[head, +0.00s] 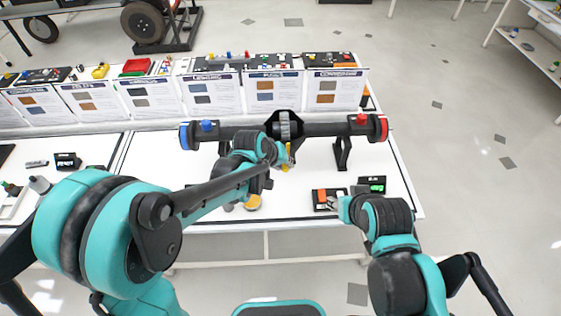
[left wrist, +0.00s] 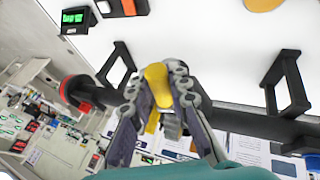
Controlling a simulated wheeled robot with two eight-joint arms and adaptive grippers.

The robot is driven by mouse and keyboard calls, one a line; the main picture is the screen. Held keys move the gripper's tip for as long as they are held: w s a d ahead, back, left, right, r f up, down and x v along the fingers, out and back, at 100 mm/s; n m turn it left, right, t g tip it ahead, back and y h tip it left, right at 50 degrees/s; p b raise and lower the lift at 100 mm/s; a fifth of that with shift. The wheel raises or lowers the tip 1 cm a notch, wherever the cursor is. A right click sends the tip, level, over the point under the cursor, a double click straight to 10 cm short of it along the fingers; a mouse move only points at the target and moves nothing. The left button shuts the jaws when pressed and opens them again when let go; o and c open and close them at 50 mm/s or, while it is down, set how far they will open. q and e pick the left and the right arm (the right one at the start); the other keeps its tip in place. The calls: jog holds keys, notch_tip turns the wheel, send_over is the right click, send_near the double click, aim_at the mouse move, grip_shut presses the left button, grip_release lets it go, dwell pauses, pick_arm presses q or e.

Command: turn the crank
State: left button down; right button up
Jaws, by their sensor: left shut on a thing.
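A yellow crank handle (head: 288,158) shows at the middle of the axle rig, just below the black central housing (head: 285,125). My left gripper (head: 282,158) is at this handle. In the left wrist view the fingers of my left gripper (left wrist: 160,82) are shut on the yellow handle (left wrist: 154,88), one finger on each side. The arm and gripper hide part of the crank in the head view. My right gripper (head: 336,203) is low over the table's right part, close to a black and orange box; its finger opening is unclear.
The dark axle (head: 335,129) spans the table on black stands (head: 342,153), with a blue left end (head: 184,137) and a red right end (head: 383,127). The orange-topped box (head: 322,196) and a green-screen device (head: 373,184) sit at right. Information cards stand behind.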

pick_arm(q)
jog(key=shift+d+r+y, duration=0.1)
jog(key=shift+d+y, duration=0.4)
jog(key=shift+y, duration=0.4)
jog(key=shift+m, duration=0.3)
jog(key=c, duration=1.4)
grip_release()
jog(key=v, duration=1.2)
jog(key=shift+d, duration=0.1)
